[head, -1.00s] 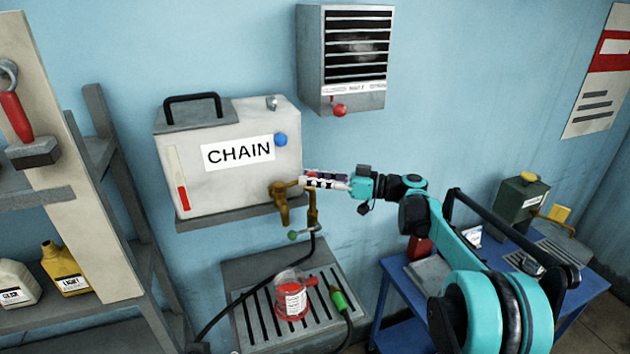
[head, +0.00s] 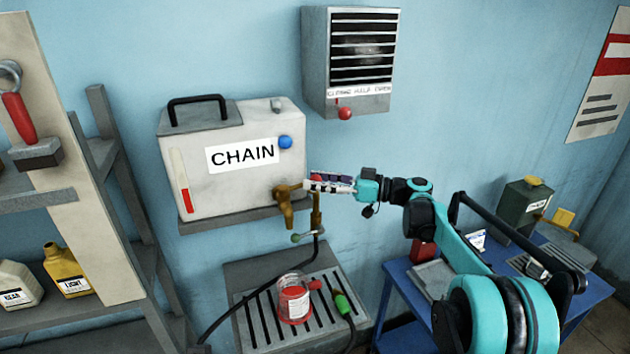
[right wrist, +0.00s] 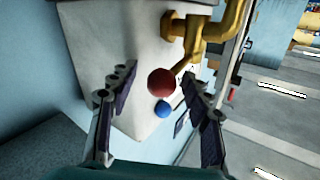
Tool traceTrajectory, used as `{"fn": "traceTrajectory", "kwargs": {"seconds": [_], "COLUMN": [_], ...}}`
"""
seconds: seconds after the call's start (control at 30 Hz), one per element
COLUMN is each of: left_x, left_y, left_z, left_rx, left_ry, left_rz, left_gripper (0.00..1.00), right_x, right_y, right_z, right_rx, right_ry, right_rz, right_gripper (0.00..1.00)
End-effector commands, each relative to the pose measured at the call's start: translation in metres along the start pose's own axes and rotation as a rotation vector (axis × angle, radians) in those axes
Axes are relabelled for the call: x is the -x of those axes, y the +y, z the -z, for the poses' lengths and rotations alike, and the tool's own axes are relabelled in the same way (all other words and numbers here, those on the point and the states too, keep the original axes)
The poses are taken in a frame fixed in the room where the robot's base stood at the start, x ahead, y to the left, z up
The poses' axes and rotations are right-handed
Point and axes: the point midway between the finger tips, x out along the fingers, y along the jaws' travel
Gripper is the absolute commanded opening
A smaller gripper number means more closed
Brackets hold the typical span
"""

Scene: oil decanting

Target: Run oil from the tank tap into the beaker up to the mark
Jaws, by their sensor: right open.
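The white tank marked CHAIN (head: 240,175) sits on a wall shelf, with a brass tap (head: 285,208) at its lower right. The tap also shows in the right wrist view (right wrist: 185,25), with a lever ending in a red knob (right wrist: 161,82). My right gripper (head: 312,184) is open beside the tap. In the right wrist view its fingers stand either side of the red knob; I cannot tell if they touch it. My left gripper is not in view.
The slotted drip tray (head: 255,335) holds a black hose with a green end (head: 341,303). A heater-like box (head: 320,75) hangs above right. Shelves with bottles (head: 65,270) stand left; a blue table (head: 400,285) stands right.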

Motion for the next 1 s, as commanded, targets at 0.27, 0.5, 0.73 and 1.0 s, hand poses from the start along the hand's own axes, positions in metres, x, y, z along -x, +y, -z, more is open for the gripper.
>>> {"fn": "traceTrajectory", "kwargs": {"seconds": [0.27, 0.5, 0.73, 1.0], "left_x": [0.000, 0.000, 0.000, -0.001], "left_y": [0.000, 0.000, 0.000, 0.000], "left_z": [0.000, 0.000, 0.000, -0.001], "left_rx": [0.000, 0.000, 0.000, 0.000], "left_ry": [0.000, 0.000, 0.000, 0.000], "left_rz": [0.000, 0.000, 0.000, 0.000], "left_gripper": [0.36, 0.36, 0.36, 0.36], "right_x": [0.059, 0.100, 0.113, 0.112], "right_y": [0.001, 0.001, 0.000, -0.001], "right_z": [0.000, 0.000, 0.000, -0.001], "right_rx": [0.000, 0.000, 0.000, -0.003], "right_ry": [0.001, 0.001, 0.001, -0.002], "right_rz": [-0.004, -0.002, 0.000, -0.001], "right_gripper": [0.49, 0.49, 0.49, 0.49]}}
